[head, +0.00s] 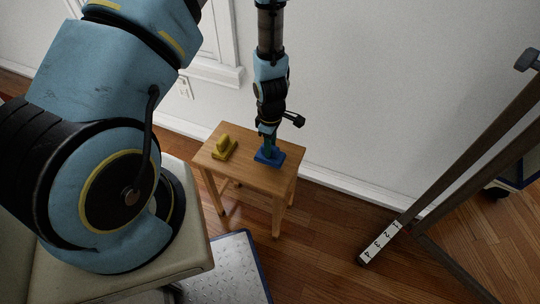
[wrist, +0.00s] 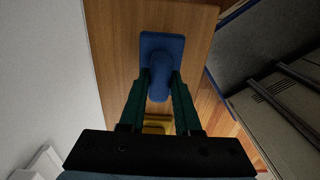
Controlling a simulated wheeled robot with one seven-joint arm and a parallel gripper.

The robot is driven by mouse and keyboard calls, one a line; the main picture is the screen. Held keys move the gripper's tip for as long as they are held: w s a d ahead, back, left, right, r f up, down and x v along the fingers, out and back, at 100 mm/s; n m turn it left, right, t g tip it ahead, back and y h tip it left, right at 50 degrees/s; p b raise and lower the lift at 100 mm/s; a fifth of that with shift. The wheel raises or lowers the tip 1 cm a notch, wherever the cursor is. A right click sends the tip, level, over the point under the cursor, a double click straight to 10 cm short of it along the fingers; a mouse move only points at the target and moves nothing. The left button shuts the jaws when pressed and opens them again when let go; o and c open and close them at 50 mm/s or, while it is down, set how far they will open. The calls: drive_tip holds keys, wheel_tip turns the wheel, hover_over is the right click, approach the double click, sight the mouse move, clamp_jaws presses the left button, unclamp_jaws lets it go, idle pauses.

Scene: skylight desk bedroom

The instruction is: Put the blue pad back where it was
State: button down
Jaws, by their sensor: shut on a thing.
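The blue pad (head: 270,157) has a flat base with a raised handle and is at the right side of a small wooden stool's top. My gripper (head: 267,144) points down over it and is shut on its handle. In the wrist view the blue pad (wrist: 162,45) lies between the two dark green fingers of my gripper (wrist: 160,80). The base is on or just above the wood; I cannot tell which. A yellow pad (head: 223,148) of similar shape stands to its left on the stool, and partly shows in the wrist view (wrist: 157,125).
The wooden stool (head: 240,170) stands close to the white wall. Bare wood lies between the two pads. A metal-plated platform (head: 225,268) is on the floor in front. A dark slanted frame (head: 455,165) stands at the right, with open floor between.

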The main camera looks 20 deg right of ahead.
drive_tip(key=shift+f, duration=2.25)
drive_tip(key=c, duration=0.6)
unclamp_jaws()
